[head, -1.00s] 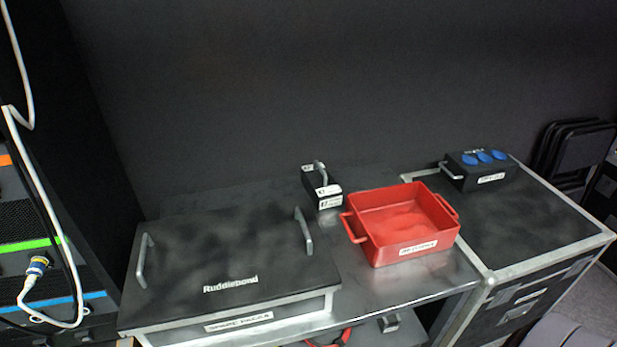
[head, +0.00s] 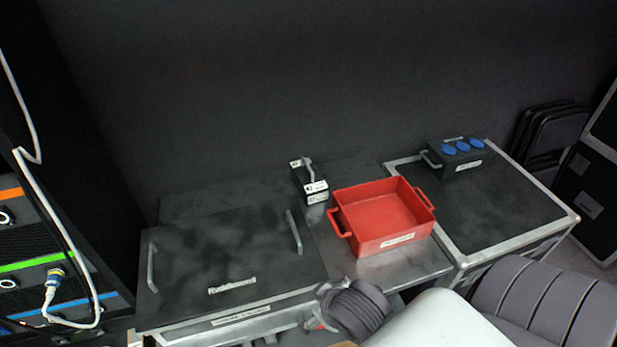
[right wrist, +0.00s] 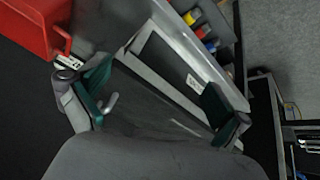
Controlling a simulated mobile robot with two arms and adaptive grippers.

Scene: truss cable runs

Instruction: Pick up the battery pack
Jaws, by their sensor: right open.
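The battery pack appears to be the small black box (head: 309,186) with a grey top handle and white labels. It stands upright on the metal table, behind and left of the red bin. My right arm comes in from the lower right in the head view, with its wrist end in front of the table, well short of the black box. In the right wrist view my right gripper (right wrist: 158,82) is open, its green-padded fingers wide apart and nothing held between them. The black box does not show in that view. My left gripper is not in view.
An empty red bin (head: 383,222) stands right of the box; its corner shows in the wrist view (right wrist: 32,28). A black lidded case (head: 225,255) with two handles lies left. A socket box (head: 455,160) sits on the right-hand case (head: 490,205). A white cable (head: 85,265) hangs at left.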

